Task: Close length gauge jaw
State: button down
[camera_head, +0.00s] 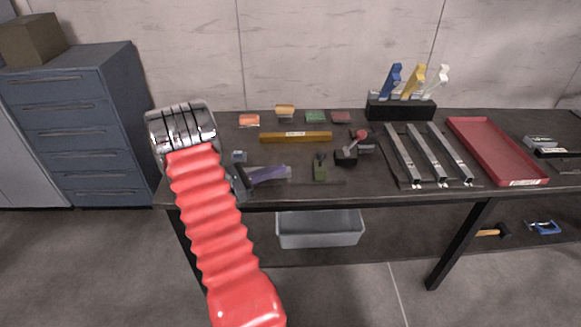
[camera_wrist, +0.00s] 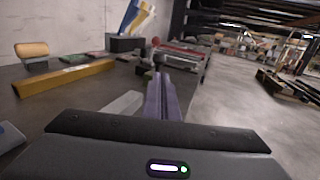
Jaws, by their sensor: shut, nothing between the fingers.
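My gripper (camera_head: 283,174) is shut and empty, low over the front left of the bench. Its purple fingers point right in the head view. In the wrist view the gripper (camera_wrist: 161,78) shows its fingers side by side, pointing forward. A grey block (camera_wrist: 121,106) lies just left of the fingers in the wrist view; I cannot tell whether they touch. A small blue block (camera_head: 239,156) sits behind my gripper, and a green piece (camera_head: 320,168) stands to the right of the fingertips. I cannot tell which parts make up the length gauge and its jaw; my gripper hides part of this area.
A yellow bar (camera_head: 296,137) lies behind the fingers. A black device with a red knob (camera_head: 346,157) stands right of the green piece. Metal rails (camera_head: 427,152) and a red tray (camera_head: 497,150) fill the right. A grey bin (camera_head: 320,229) is under the bench (camera_head: 390,198).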

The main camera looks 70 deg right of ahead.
jog(key=shift+v, duration=1.35)
jog(key=shift+f, duration=0.2)
jog(key=s+a+f+m+y, duration=0.1)
jog(key=a+f, duration=0.1)
jog(key=s+a+f+m+y, duration=0.1)
jog(key=a+f+y, duration=0.1)
jog(key=s+a+f+m+y, duration=0.1)
jog(key=a, duration=0.1)
jog(key=shift+s+a+f+m+t+y, duration=0.1)
jog(key=shift+s+f+m+t+y, duration=0.2)
jog(key=shift+s+f, duration=0.1)
jog(key=w+a+r+m+t+y, duration=0.2)
jog(key=w+a+r+t, duration=0.15)
jog(key=a, duration=0.75)
jog(key=w+a+r+m+t+y, duration=0.2)
jog(key=w+a+r+m+t, duration=0.15)
jog(key=a, duration=0.65)
jog(key=w+a+r+m+t+y, duration=0.25)
jog(key=a+r+t, duration=0.2)
jog(key=a, duration=0.65)
jog(key=s+a+r+n+t+y, duration=0.1)
jog(key=a+r+n+t, duration=0.1)
jog(key=a+r+t, duration=0.4)
jog(key=a+r, duration=0.5)
jog(key=a, duration=0.4)
jog(key=shift+r+n+y, duration=0.3)
jog(key=shift+r+y, duration=0.05)
